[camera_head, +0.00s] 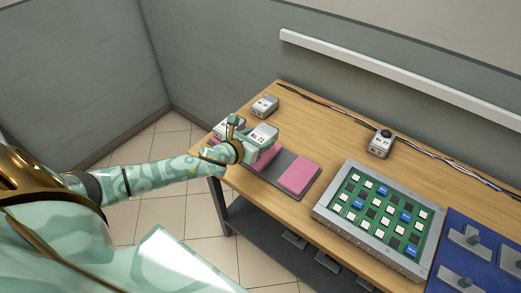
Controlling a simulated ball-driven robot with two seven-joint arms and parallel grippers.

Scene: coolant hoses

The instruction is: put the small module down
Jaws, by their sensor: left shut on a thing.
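My left gripper (252,143) reaches in from the left over the table's near-left end. It is shut on a small pale grey module (264,133) with a printed label on top. The module is above a dark grey tray (271,177) with pink pads; I cannot tell whether it touches the tray. One pink pad (298,175) at the tray's right is bare. A similar module (223,132) sits just left of the gripper, partly hidden by it. My right gripper is not in view.
Another module (264,106) stands on the wooden table behind the gripper. A module with a black round top (380,145) stands by the cables (435,157) along the back. A framed green board (378,215) and a blue panel (478,252) lie to the right.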

